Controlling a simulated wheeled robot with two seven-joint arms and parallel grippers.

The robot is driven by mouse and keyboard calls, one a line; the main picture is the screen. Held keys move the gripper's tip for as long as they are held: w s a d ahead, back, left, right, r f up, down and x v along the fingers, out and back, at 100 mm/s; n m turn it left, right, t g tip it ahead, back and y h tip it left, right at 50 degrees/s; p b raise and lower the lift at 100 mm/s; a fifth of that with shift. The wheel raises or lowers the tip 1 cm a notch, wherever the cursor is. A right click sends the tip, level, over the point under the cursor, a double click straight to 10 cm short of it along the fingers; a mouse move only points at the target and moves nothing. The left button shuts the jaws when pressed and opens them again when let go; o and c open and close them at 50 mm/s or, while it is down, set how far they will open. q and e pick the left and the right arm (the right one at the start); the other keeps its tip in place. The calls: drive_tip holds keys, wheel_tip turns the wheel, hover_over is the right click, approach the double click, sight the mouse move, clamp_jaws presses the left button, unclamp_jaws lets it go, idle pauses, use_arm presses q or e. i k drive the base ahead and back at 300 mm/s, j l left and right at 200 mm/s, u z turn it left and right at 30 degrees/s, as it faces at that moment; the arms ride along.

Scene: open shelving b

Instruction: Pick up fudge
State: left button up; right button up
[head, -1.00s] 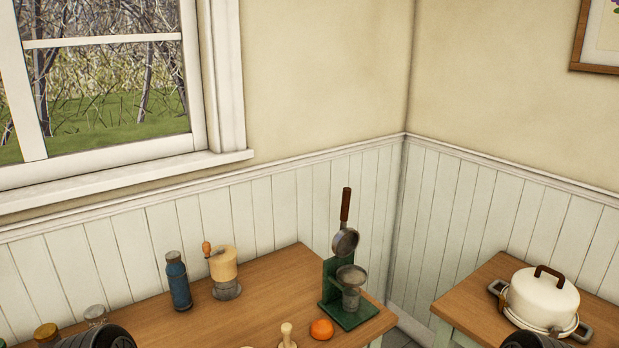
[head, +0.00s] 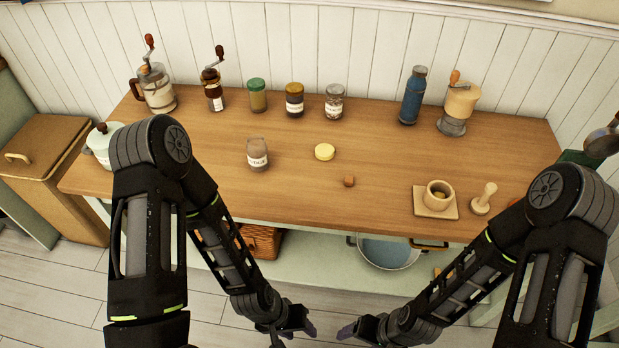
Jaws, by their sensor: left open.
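The fudge appears to be the small brown cube (head: 348,182) on the wooden table (head: 290,195), near the middle toward the front edge. It stands alone with bare wood around it. My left gripper (head: 298,332) is open and empty, low in front of the table and apart from the cube. My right gripper (head: 349,331) is also low in front of the table, at the bottom edge of the picture. Its fingers show too little to tell whether they are open.
A pale yellow disc (head: 324,152) and a labelled jar (head: 257,155) are behind and left of the cube. A mortar-like cup on a board (head: 437,197) is to the right. Jars, grinders and a blue bottle (head: 413,96) line the back. A pot (head: 385,254) sits below.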

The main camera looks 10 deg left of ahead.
sight(348, 181)
drive_tip(key=z, duration=2.4)
drive_tip(key=k+j, duration=1.1)
